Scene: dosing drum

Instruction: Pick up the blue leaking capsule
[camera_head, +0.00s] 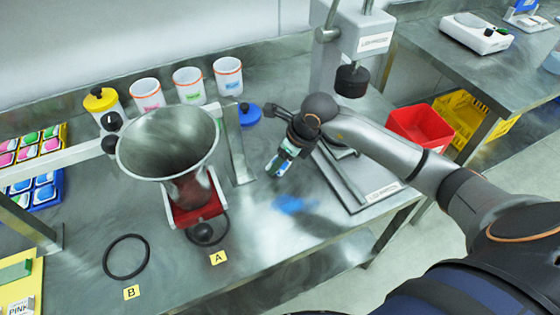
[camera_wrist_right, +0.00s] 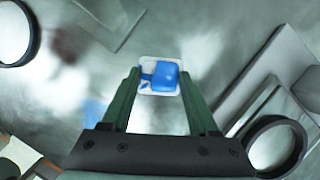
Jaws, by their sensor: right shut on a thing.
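The blue capsule, a white-edged piece with a blue face, shows between the fingertips in the right wrist view (camera_wrist_right: 163,78). My right gripper (camera_head: 279,164) is shut on it and points down above the steel table (camera_head: 265,240). In the head view the fingers cover most of the capsule. A blue wet patch (camera_head: 290,204) lies on the table below the gripper, and it shows blurred in the right wrist view (camera_wrist_right: 95,110). My left gripper is not in view.
A metal funnel (camera_head: 168,145) stands left of the gripper over a red holder (camera_head: 196,211). A press stand (camera_head: 365,185) is to the right. White cups (camera_head: 188,86) line the back. A blue lid (camera_head: 249,114) lies behind. A black ring (camera_head: 126,257) lies front left.

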